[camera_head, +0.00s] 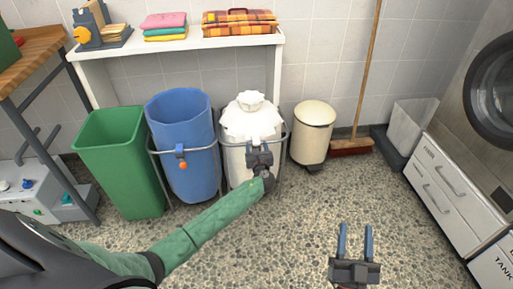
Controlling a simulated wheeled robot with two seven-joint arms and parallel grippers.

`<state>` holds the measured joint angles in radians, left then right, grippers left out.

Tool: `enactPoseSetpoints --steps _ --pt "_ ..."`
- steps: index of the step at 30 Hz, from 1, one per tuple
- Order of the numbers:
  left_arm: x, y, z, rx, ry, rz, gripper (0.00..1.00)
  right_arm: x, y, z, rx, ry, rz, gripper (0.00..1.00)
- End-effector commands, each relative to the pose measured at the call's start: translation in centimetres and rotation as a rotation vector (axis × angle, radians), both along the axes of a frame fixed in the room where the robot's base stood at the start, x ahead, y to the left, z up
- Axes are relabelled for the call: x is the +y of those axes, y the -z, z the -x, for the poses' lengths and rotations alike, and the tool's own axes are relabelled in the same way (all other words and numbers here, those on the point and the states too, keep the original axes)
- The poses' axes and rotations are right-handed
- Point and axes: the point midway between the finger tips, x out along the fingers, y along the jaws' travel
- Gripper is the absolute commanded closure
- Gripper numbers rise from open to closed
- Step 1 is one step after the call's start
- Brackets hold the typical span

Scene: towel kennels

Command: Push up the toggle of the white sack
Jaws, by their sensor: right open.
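The white sack (250,120) hangs in a metal frame in the middle of the row, with its gathered top bunched above the rim. My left gripper (259,150) is at the front of this sack, near the frame's bar. It covers the spot where a toggle could sit, so I cannot see the white sack's toggle. Whether the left jaws are open or shut, or touch anything, is unclear. My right gripper (355,230) is open and empty above the floor at the lower right, its two blue fingers pointing away.
A blue sack (183,115) with an orange-tipped toggle (181,158) hangs left of the white sack, beside a green bin (118,160). A cream pedal bin (312,130) and a broom (352,145) stand right. A white shelf (180,42) spans above. The foreground floor is mostly clear.

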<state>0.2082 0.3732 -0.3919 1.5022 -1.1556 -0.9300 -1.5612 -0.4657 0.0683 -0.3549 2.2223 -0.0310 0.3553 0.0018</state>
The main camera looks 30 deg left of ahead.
Motion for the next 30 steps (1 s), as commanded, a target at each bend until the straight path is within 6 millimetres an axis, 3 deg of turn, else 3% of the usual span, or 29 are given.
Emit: enactPoseSetpoints --steps 14,18,30 --pt "-0.7 0.0 1.0 0.001 0.0 0.001 0.42 0.1 0.6 -0.3 0.032 -0.003 0.007 0.53" --pt "-1.6 0.0 2.4 0.002 0.001 0.001 0.42 0.5 4.8 -0.5 0.149 -0.01 0.034 0.53" --pt "-4.0 0.0 5.9 0.001 0.0 0.0 0.42 0.9 10.3 -0.8 0.324 -0.022 0.077 0.53"
